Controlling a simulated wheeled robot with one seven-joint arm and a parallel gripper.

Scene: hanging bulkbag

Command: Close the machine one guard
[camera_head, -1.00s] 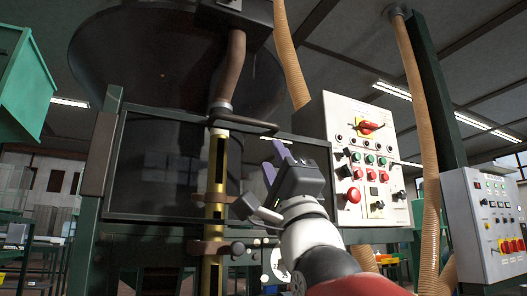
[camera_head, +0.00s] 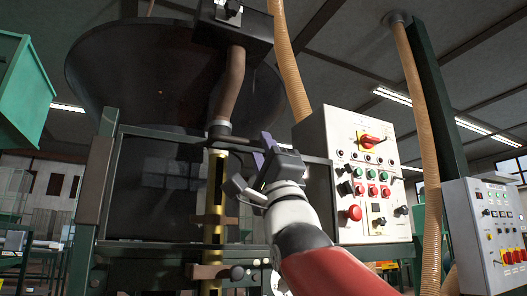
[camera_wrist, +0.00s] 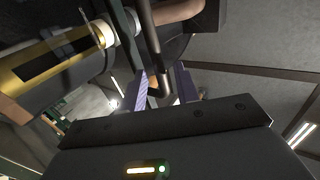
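The machine one guard looks to be the dark-framed, tinted panel (camera_head: 165,190) across the front of the big machine in the head view. I cannot tell how far it stands open. A dark bar runs along the top of the frame, behind my gripper. My gripper (camera_head: 266,151) is at this bar, right of the yellow column. In the wrist view my gripper's purple fingers (camera_wrist: 163,88) are apart, with the bent end of a dark rod (camera_wrist: 153,60) between them. I see no clear grip on the rod.
A yellow column (camera_head: 214,190) with a brown hose (camera_head: 229,85) above stands left of my gripper. A control panel (camera_head: 365,190) with knobs and buttons is close on the right. A second control box (camera_head: 490,235) stands farther right. A dark hopper (camera_head: 150,75) overhangs the guard.

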